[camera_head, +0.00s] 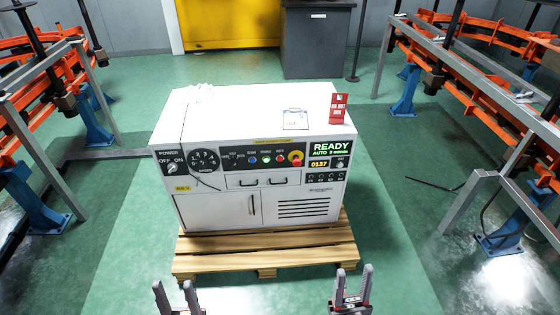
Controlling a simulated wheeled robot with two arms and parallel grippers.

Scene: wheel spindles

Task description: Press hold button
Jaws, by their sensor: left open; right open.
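A white control cabinet (250,109) stands in the middle of the head view. Its dark front panel (226,163) carries a dial, a blue button (252,160), a greenish lit button (266,160), another small round control and a red knob on yellow (296,158). The small labels above the buttons are too small to read, so I cannot tell which one is hold. A screen (332,148) reads READY, AUTO. My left gripper (173,287) and my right gripper (354,271) are open and empty at the bottom edge, apart from the cabinet.
The cabinet stands on a wooden pallet (265,263). A clipboard (295,119) and a red sign (338,108) are on its top. Orange rails on metal frames run along the left (40,80) and right (470,75). Green floor in front is clear.

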